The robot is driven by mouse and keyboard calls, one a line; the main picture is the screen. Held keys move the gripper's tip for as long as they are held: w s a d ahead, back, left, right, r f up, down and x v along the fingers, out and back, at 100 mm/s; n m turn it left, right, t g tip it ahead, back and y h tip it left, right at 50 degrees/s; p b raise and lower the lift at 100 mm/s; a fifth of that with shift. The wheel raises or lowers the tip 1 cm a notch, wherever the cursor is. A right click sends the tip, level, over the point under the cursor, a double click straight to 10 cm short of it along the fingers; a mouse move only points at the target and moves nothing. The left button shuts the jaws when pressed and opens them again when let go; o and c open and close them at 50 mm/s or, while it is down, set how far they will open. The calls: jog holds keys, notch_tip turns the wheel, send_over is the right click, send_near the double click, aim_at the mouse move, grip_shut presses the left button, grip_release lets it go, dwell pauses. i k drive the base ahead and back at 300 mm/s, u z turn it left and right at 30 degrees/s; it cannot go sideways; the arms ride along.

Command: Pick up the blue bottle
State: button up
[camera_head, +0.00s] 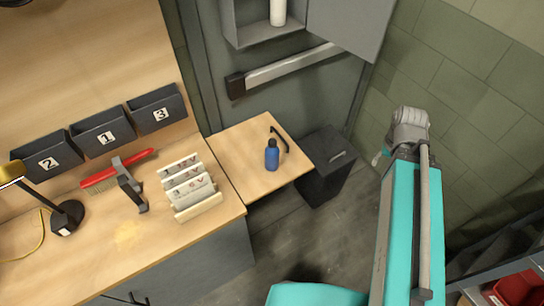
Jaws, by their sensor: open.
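The blue bottle (272,157) stands upright on a small wooden side table (233,165) and has a dark cap. It stands near the table's right part, with clear wood to its left. A black curved bar (281,138) is just behind and right of it; I cannot tell whether they touch. My gripper cannot be made out in this view; only teal and grey parts of my own body show at the right and bottom.
The workbench (130,245) on the left holds labelled cards (188,187), a red-handled brush (118,170), a black clamp-like piece (129,185) and a lamp (66,217). Numbered bins (103,131) line its back. A dark cabinet (325,165) stands right of the table. Floor (300,235) in front is open.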

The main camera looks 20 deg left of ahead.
aim_at(271, 151)
jog(key=k, duration=1.3)
jog(key=u, duration=0.05)
jog(key=i, duration=1.4)
jog(key=u, duration=0.7)
jog(key=i, duration=0.4)
jog(key=u, duration=0.4)
